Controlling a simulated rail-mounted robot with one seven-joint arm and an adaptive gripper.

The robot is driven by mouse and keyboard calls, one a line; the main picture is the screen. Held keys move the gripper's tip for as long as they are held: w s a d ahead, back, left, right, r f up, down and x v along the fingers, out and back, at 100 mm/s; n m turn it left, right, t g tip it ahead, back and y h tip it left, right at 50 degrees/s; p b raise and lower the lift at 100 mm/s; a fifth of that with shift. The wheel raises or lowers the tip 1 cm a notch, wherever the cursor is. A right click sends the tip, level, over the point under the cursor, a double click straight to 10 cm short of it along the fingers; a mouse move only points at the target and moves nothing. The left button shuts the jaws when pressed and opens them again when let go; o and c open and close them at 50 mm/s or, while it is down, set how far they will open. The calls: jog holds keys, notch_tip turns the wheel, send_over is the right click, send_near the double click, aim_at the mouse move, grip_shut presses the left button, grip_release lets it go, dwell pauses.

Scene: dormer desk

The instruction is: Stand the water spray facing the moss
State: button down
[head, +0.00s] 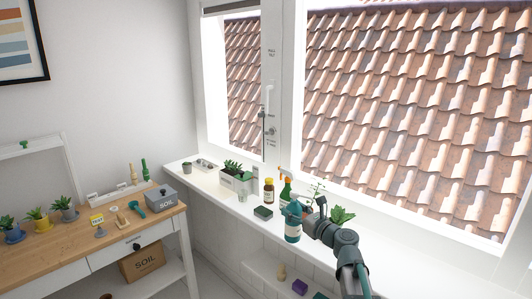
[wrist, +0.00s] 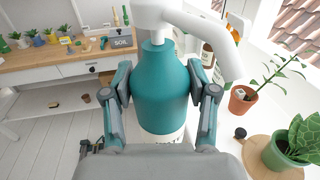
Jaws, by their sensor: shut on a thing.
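The water spray (wrist: 163,85) is a teal bottle with a white spray head. My gripper (wrist: 165,88) is shut on its body, one finger on each side. In the wrist view the white head is cut off at the top, and its white lever-like part reaches to the right. In the head view the teal bottle (head: 292,228) is upright at the sill's front edge; I cannot tell whether its base touches. A small dark green block (head: 263,212) lies left of it; I cannot tell whether this is the moss.
A leafy plant (head: 341,215) is to the right. The desk (head: 60,240) with pots and a soil box (head: 162,197) is left.

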aim_at(293, 236)
jog(key=s+f+g+y, duration=0.1)
jog(key=s, duration=0.1)
jog(key=s+f+n+g+y, duration=0.1)
jog(key=s+f, duration=0.1)
jog(key=s+a+f+n+y, duration=0.1)
jog(key=s+f, duration=0.1)
jog(key=s, duration=0.1)
jog(key=shift+f+g, duration=0.1)
jog(key=shift+g, duration=0.3)
jog(key=s+d+f+n, duration=0.1)
jog(key=s+d+f, duration=0.2)
jog(key=s+f, duration=0.2)
jog(key=s+d+f+g+y, duration=0.1)
jog(key=s+d+f, duration=0.2)
jog(key=s+f, duration=0.2)
jog(key=shift+s+d+f+n, duration=0.25)
jog(key=shift+s+f+n, duration=0.15)
jog(key=shift+s, duration=0.55)
jog(key=shift+r, duration=0.1)
